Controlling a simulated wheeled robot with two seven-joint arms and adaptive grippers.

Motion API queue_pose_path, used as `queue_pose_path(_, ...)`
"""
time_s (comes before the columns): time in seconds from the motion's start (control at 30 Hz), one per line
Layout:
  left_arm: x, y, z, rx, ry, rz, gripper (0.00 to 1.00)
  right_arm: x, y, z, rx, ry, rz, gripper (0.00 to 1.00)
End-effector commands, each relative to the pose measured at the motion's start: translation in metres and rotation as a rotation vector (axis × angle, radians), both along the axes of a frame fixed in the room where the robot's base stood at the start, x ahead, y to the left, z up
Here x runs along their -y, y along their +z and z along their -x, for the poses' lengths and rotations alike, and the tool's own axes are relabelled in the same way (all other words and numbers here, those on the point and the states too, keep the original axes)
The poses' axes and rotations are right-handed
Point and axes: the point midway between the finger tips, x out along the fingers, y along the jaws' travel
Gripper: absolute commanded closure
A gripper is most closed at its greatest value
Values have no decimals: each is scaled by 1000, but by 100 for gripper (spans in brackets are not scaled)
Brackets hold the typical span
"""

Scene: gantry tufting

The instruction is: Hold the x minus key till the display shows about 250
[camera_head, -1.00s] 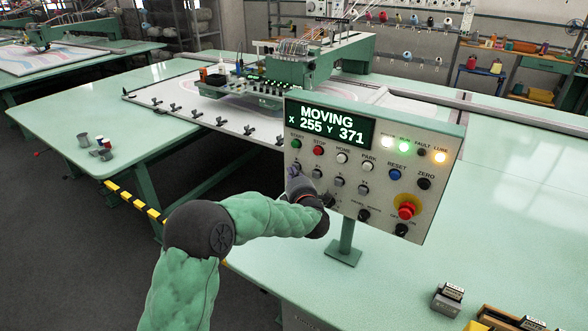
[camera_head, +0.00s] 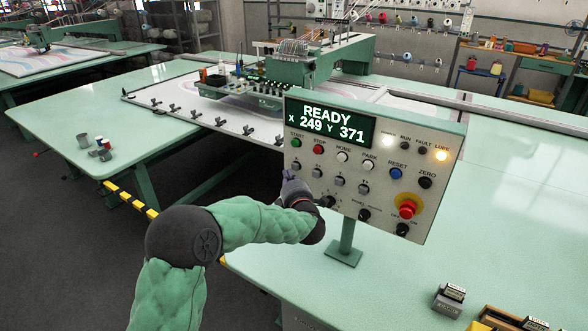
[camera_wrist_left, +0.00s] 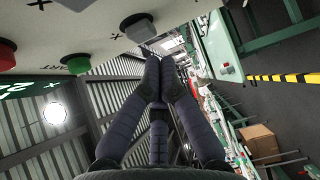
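The control panel display (camera_head: 325,122) reads READY, X 249, Y 371. The x minus key (camera_head: 295,165) is the small grey button below the green START button; it appears as a grey key (camera_wrist_left: 137,27) in the left wrist view. My left gripper (camera_head: 287,176) is just below and in front of that key, apart from it. In the left wrist view its dark fingers (camera_wrist_left: 157,60) are together and empty, their tips clear of the key. My right gripper is not in view.
Other buttons crowd the panel (camera_head: 437,195), including a red emergency stop (camera_head: 407,209). The panel stands on a post (camera_head: 346,240) on the green table (camera_head: 480,270). Small boxes (camera_head: 449,298) lie at the front right. The tufting gantry (camera_head: 322,62) is behind.

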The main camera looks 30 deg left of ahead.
Motion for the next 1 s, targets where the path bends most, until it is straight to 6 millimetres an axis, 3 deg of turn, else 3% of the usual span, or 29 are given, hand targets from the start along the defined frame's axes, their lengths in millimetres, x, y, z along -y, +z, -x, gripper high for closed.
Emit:
queue_pose_path(0.5, -3, -1, 41, 0, 0, 0, 100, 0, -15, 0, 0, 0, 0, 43)
queue_pose_path(1.0, -3, 0, 44, 0, 0, 0, 100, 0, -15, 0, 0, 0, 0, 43)
